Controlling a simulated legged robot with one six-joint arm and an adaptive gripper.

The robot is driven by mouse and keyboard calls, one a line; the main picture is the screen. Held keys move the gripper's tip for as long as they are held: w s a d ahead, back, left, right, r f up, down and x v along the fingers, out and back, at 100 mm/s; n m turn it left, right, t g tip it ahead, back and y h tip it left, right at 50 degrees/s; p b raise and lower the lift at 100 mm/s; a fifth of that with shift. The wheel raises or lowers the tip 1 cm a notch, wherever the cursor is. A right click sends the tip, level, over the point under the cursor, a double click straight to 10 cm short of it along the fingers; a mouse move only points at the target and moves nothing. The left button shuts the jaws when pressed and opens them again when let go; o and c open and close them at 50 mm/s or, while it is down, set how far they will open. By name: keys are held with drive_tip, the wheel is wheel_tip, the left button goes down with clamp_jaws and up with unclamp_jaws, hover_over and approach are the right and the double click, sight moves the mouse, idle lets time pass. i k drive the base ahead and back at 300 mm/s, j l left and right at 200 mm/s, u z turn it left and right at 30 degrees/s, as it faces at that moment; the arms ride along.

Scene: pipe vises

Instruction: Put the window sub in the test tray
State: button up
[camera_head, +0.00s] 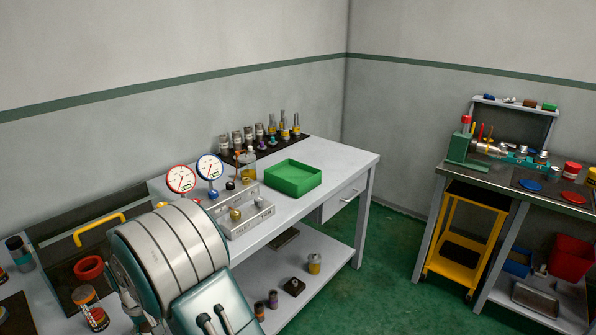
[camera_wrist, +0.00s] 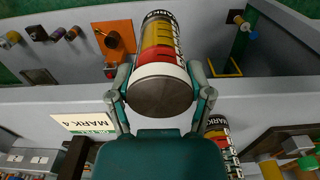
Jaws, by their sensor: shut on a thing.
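I cannot tell for sure that this is the window sub. In the head view my gripper is at the lower left, with its fingertips mostly hidden by my arm. A green open tray (camera_head: 293,181) stands empty on the grey bench. No readable label shows which is the test tray.
Two gauges, a red one (camera_head: 181,179) and a blue one (camera_head: 209,167), stand behind the metal tray. Several small bottles and cylinders line the bench's back. A similar banded cylinder (camera_wrist: 217,128) stands below my gripper. A second bench (camera_head: 480,178) is at the right, with green floor between.

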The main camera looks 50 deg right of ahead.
sight(292, 177)
drive_tip(key=l, duration=3.45)
